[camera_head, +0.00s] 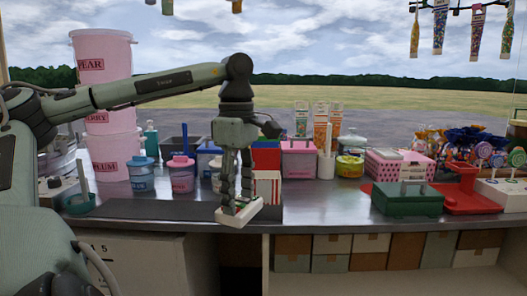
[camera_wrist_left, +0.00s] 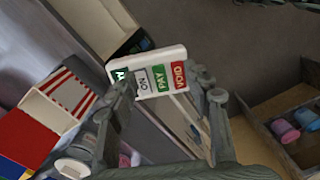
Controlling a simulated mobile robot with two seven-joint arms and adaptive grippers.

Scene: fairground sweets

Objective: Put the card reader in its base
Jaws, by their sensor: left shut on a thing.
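The card reader is a flat white slab (camera_head: 240,216) held tilted low at the counter's front edge in the head view. I cannot make out the card reader's base for certain. A dark recess with a bit of green (camera_wrist_left: 133,43) lies behind the reader in the wrist view. My right gripper is not in view.
A red-and-white striped box (camera_head: 267,187) stands close to the right of my left gripper. Lidded tubs (camera_head: 182,176) and a pink box (camera_head: 298,160) stand behind. A green case (camera_head: 407,199) and red scale (camera_head: 465,190) are at right. The counter's middle front (camera_head: 325,205) is clear.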

